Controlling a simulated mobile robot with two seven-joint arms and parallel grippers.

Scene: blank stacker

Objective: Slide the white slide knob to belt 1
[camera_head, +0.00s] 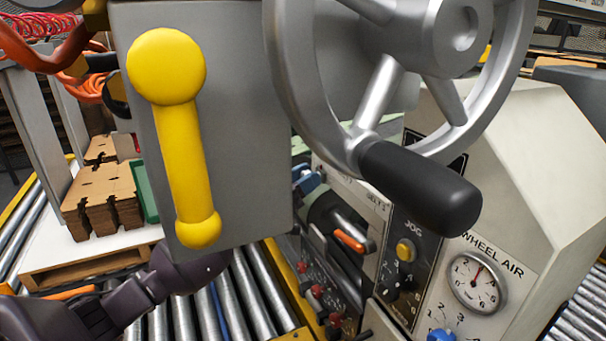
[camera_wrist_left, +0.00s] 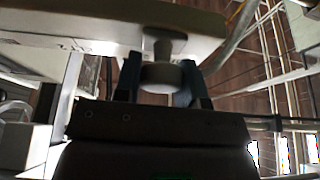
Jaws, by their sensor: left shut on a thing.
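The slide knob (camera_wrist_left: 161,78) shows in the left wrist view as a round pale knob on a short stem, standing out from a pale panel (camera_wrist_left: 110,25). My left gripper (camera_wrist_left: 160,88) has one dark teal finger on each side of the knob and is shut on it. In the head view my left arm comes in from the lower left and passes behind a grey box. Small blue parts (camera_head: 306,181) show beyond that box, perhaps my fingertips. The knob cannot be made out there. A partly hidden belt label (camera_head: 377,201) is on the machine face. My right gripper is not in view.
The grey box (camera_head: 240,120) with a yellow lever (camera_head: 182,150) blocks much of the head view. A handwheel (camera_head: 290,70) with a black handle (camera_head: 420,187) hangs over the panel. An air gauge (camera_head: 477,283), rollers (camera_head: 262,295) and stacked cardboard (camera_head: 103,195) are nearby.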

